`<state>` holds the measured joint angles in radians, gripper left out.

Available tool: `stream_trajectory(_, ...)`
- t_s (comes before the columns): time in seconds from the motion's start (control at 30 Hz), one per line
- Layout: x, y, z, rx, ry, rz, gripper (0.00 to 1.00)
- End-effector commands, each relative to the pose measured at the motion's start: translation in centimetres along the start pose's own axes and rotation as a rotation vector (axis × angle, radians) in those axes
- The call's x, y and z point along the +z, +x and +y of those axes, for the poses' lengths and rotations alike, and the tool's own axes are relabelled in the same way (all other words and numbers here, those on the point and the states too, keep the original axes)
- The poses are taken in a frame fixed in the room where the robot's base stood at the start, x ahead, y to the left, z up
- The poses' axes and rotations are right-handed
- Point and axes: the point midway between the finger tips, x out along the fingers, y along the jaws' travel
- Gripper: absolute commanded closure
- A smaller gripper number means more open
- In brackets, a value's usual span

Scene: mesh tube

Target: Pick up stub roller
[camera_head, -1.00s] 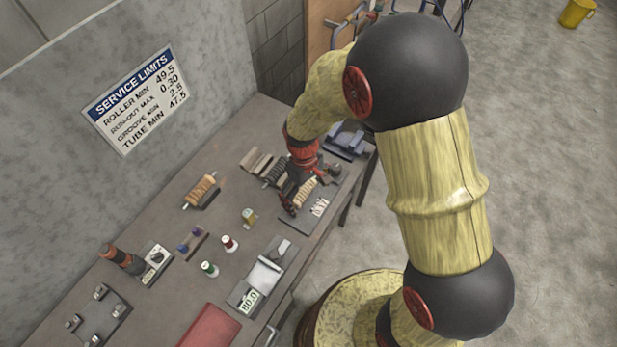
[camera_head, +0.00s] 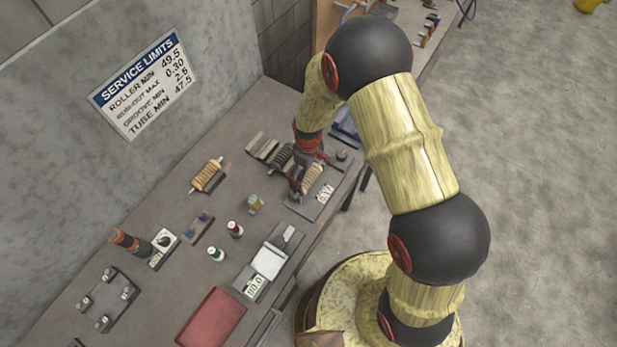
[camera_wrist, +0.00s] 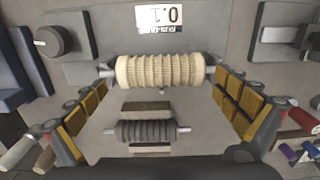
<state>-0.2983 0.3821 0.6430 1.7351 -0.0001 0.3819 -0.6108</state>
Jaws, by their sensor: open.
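A cream ribbed roller (camera_head: 313,179) with metal shaft stubs lies on a dark plate (camera_head: 322,207) at the right of the bench. In the wrist view the cream roller (camera_wrist: 160,71) lies crosswise. My gripper (camera_wrist: 160,76) is open, its yellow-padded fingers spread with tips near the two ends of this roller; I cannot tell whether they touch it. In the head view my gripper (camera_head: 303,178) is over the plate and partly hides the roller. A dark ribbed roller (camera_wrist: 147,131) rests by wooden blocks, nearer my palm. Which one is called the stub roller is not marked.
An orange-tan roller (camera_head: 207,175) lies on a stand farther left. Small bottles (camera_head: 235,229), a display gauge (camera_head: 256,284) and a red tray (camera_head: 212,318) stand left of my gripper.

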Motion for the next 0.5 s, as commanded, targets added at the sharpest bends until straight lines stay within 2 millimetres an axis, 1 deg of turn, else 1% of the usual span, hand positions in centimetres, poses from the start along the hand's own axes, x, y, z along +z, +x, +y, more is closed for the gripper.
stream_trajectory(0.03, -0.01, 0.53, -0.01, 0.0, 0.0, 0.0, 0.0)
stream_trajectory(0.13, 0.03, 1.15, -0.03, 0.0, 0.0, -0.001, 0.0)
stream_trajectory(0.37, 0.01, 1.24, -0.01, 0.0, 0.0, 0.0, 0.0)
stream_trajectory(0.5, 0.0, 1.22, -0.01, 0.0, 0.001, 0.0, 0.08)
